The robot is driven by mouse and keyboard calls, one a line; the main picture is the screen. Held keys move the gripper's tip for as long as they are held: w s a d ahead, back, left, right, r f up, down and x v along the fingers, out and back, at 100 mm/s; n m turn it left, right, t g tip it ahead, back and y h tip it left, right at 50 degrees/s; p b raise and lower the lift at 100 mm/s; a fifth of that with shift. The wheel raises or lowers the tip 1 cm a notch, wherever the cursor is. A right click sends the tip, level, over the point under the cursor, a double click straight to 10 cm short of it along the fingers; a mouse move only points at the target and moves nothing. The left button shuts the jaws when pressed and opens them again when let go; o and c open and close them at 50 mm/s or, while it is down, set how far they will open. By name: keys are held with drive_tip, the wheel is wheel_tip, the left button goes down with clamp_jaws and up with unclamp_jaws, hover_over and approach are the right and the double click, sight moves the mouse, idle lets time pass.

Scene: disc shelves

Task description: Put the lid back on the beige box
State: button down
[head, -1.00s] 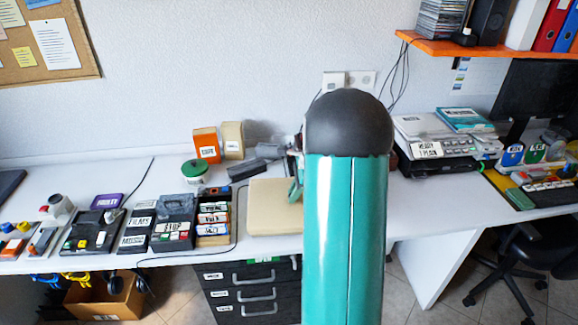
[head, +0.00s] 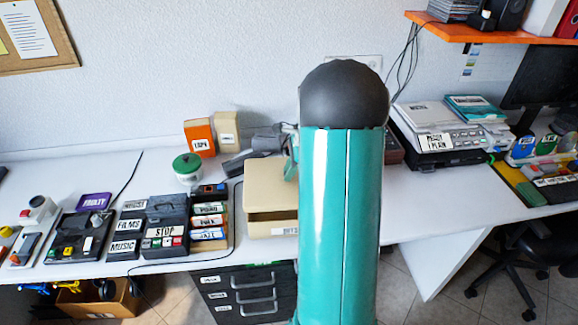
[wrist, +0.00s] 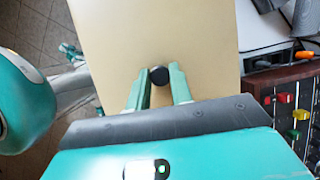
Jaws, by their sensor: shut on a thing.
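The beige lid (head: 266,178) is over the beige box (head: 262,231) in the head view. A dark gap shows between the lid's front edge and the box's front wall, so the lid is not flush there. The box's front has a partly hidden label. In the wrist view the lid (wrist: 200,30) fills the middle, with a round black knob (wrist: 159,75) on top. My gripper (wrist: 157,80) has its two teal fingers on either side of this knob and is shut on it. In the head view my arm hides the box's right side and most of my gripper.
Left of the box stand a case tray (head: 209,219), a green-lidded tub (head: 187,167) and labelled black boxes (head: 128,226). An orange box (head: 199,138) stands behind. A printer (head: 435,140) is at right. In the wrist view a wooden-sided panel with coloured knobs (wrist: 290,110) is close right of the lid.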

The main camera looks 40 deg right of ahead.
sight(293, 180)
drive_tip(key=shift+d+f, duration=0.1)
drive_tip(key=shift+f, duration=0.3)
drive_tip(key=shift+s+f, duration=0.15)
drive_tip(key=shift+f, duration=2.65)
drive_tip(key=shift+f, duration=0.15)
drive_tip(key=c, duration=0.7)
unclamp_jaws()
drive_tip(key=shift+r, duration=3.55)
